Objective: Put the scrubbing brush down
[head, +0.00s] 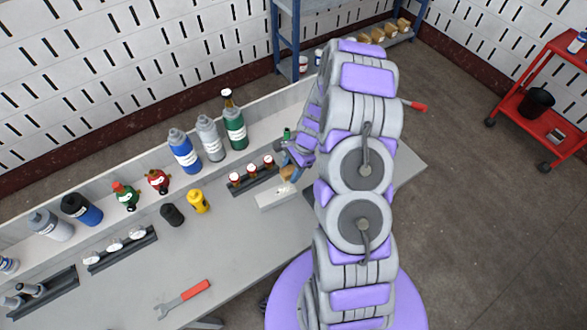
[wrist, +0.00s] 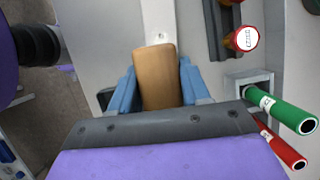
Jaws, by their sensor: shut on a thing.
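The scrubbing brush shows as a tan wooden block (wrist: 158,78) between the two blue fingers of my gripper (wrist: 159,70) in the wrist view. My gripper is shut on it, with one finger at each side. In the head view my gripper (head: 290,168) is low over the right part of the grey table (head: 240,240), and a small tan part of the brush (head: 287,173) shows below it. A pale block (head: 277,198) lies just beneath. I cannot tell whether the brush touches it. The underside of the brush is hidden.
A dark rack (head: 252,181) with red-and-white capped items stands left of my gripper. Blue, grey and green bottles (head: 185,151) line the back. A yellow bottle (head: 198,201) and a red-handled wrench (head: 183,298) are further left. Green and red cylinders (wrist: 285,115) are close on the wrist view's right.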

